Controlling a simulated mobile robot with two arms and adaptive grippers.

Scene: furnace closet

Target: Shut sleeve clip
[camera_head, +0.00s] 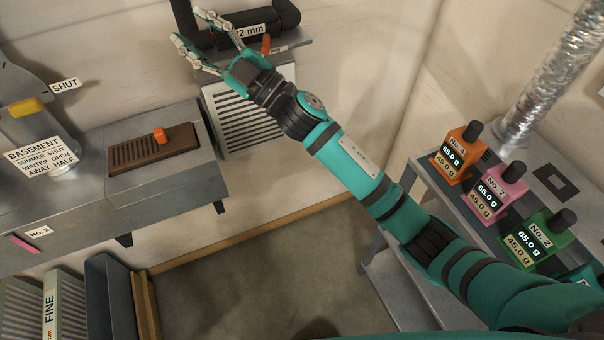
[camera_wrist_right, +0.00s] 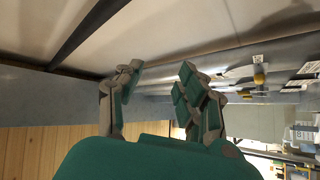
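A black pipe sleeve (camera_head: 286,17) lies on a small grey wall shelf (camera_head: 293,46) at the top of the head view, with a "22 mm" label on it. A small orange piece (camera_head: 266,43), perhaps the clip, stands upright at the sleeve's front; whether it is open or shut cannot be told. My right gripper (camera_head: 190,27) reaches up to the shelf's left end, its fingers spread and empty. The fingers partly cover the sleeve's left part. In the wrist view the right gripper (camera_wrist_right: 158,82) also shows open with nothing between its fingers. My left gripper is not in view.
A louvred grille (camera_head: 245,122) is below the shelf. At left is a metal unit with an orange-knobbed brown slider panel (camera_head: 155,148) and a yellow-handled lever (camera_head: 27,107). A bench at right holds orange (camera_head: 458,155), pink (camera_head: 497,190) and green (camera_head: 540,240) weight-labelled blocks.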

